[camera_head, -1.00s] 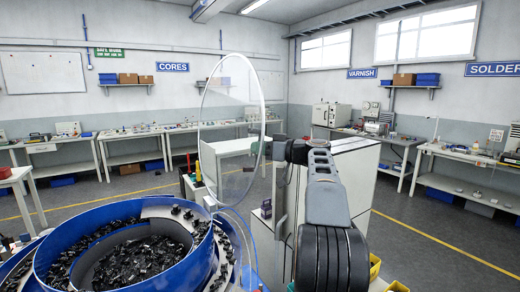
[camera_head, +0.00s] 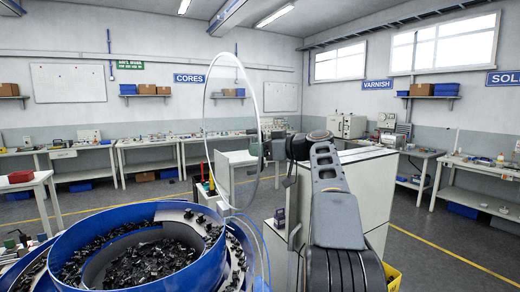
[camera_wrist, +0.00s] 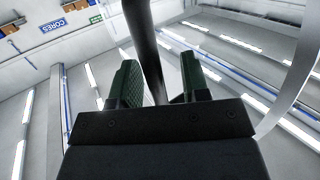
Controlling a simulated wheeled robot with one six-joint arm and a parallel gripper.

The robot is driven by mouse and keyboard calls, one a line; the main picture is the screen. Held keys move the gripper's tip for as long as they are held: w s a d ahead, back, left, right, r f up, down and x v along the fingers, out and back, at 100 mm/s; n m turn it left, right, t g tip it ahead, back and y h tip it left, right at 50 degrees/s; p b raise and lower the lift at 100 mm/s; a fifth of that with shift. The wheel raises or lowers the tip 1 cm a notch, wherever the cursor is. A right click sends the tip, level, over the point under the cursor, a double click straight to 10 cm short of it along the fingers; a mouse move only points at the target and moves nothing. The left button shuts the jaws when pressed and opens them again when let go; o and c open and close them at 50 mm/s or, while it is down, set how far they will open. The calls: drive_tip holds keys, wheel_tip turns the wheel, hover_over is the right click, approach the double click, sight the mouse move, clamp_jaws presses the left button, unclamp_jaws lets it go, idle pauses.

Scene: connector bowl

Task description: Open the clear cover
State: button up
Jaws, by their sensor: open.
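The clear cover (camera_head: 232,125) is a round transparent disc with a pale rim. It stands raised, nearly on edge, at the right side of the blue bowl (camera_head: 190,262) full of small black parts. My gripper (camera_head: 270,148) is at the cover's right edge, and its fingers are small and partly hidden there. In the wrist view, my gripper (camera_wrist: 158,82) has its two green-padded fingers apart. A dark bar (camera_wrist: 147,45) passes between them; I cannot tell whether they touch it. A pale curved rim (camera_wrist: 298,85), apparently the cover's, shows at the right.
A white cabinet (camera_head: 365,190) stands right behind my arm. Workbenches (camera_head: 150,145) line the far walls. Open grey floor (camera_head: 430,255) lies at the right.

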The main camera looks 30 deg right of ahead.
drive_tip(key=b+v, duration=0.2)
drive_tip(key=v, duration=1.2)
drive_tip(key=shift+a, duration=0.2)
idle(0.3)
